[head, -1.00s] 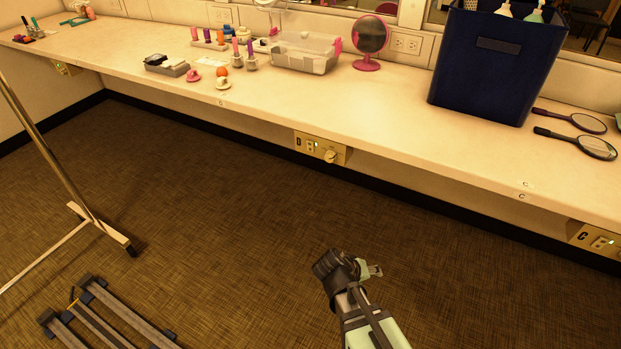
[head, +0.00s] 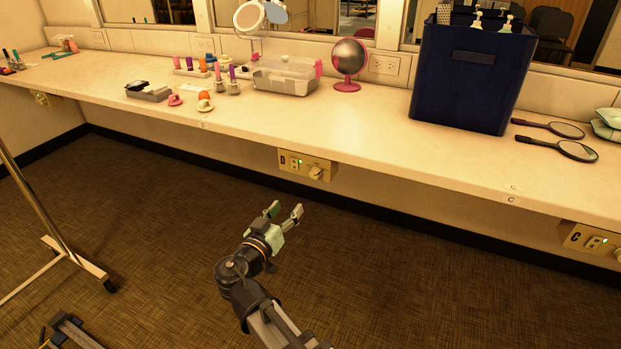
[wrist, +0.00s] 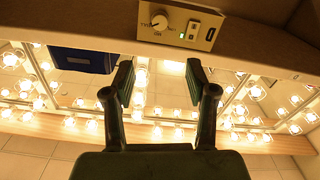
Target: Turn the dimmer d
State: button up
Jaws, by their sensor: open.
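The dimmer d is a beige panel (head: 306,166) under the counter's front edge, marked D, with a round pale knob (head: 317,173) at its right and a small lit switch. In the wrist view the panel (wrist: 205,38) appears at the top, with the knob (wrist: 159,21) at its left end and a green light beside a switch. My gripper (head: 285,211) is open and empty, in front of and below the panel, apart from it. In the wrist view its two fingers (wrist: 160,85) stand apart with nothing between them.
The long counter (head: 400,150) overhangs the panel. Another panel, marked C (head: 590,240), is at the right. A dark blue bin (head: 470,85), a pink mirror (head: 348,62) and a clear box (head: 285,76) stand on top. A rack pole (head: 40,205) is at the left.

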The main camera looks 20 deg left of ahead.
aim_at(313, 175)
jog(key=w, duration=0.5)
jog(key=w+d+b, duration=0.1)
jog(key=w, duration=0.4)
jog(key=w+b, duration=0.1)
jog(key=w, duration=0.5)
jog(key=shift+d, duration=0.2)
jog(key=shift+c, duration=0.4)
grip_shut()
